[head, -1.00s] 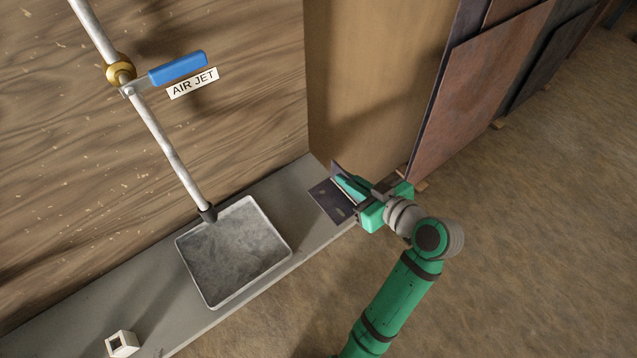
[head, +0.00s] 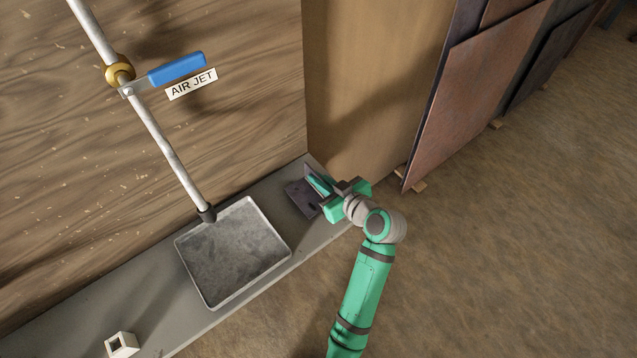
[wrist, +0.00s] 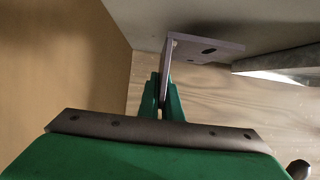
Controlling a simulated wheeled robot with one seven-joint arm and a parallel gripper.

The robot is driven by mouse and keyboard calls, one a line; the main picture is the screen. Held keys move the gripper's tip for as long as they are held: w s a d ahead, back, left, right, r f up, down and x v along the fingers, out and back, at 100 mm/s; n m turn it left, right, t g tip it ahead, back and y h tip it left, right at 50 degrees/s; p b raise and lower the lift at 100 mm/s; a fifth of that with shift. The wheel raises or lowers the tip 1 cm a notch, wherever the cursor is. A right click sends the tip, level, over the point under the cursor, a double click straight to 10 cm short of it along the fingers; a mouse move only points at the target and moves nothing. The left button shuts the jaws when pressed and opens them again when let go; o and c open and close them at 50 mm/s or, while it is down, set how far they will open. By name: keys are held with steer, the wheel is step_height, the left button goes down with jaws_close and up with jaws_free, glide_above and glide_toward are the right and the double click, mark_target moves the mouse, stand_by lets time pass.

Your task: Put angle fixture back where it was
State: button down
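The angle fixture (head: 302,199) is a dark L-shaped metal plate at the right end of the grey shelf, near the brown panel. In the wrist view its flat leg (wrist: 208,50), with a dark slot, lies close along the shelf surface. I cannot tell whether it touches. My gripper (head: 319,185) has its green fingers on either side of the upright leg. In the wrist view the fingers (wrist: 162,92) are closed on that leg, partly hiding it.
A grey shallow tray (head: 284,262) stands on the shelf (head: 150,292) left of the fixture. An air pipe with a blue handle (head: 178,68) comes down to it. A small white block (head: 122,344) sits at lower left. Rusty sheets (head: 470,100) lean at right.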

steer(key=shift+f, duration=0.85)
steer(key=shift+f, duration=0.1)
steer(key=c, duration=2)
jaws_free()
steer(key=shift+f, duration=0.15)
steer(key=shift+w, duration=0.1)
steer(key=shift+s+d+r, duration=0.1)
steer(key=shift+s+r, duration=0.15)
steer(key=shift+s, duration=0.05)
steer(key=v, duration=1.1)
steer(key=shift+s+d+r, duration=0.15)
steer(key=shift+s, duration=0.1)
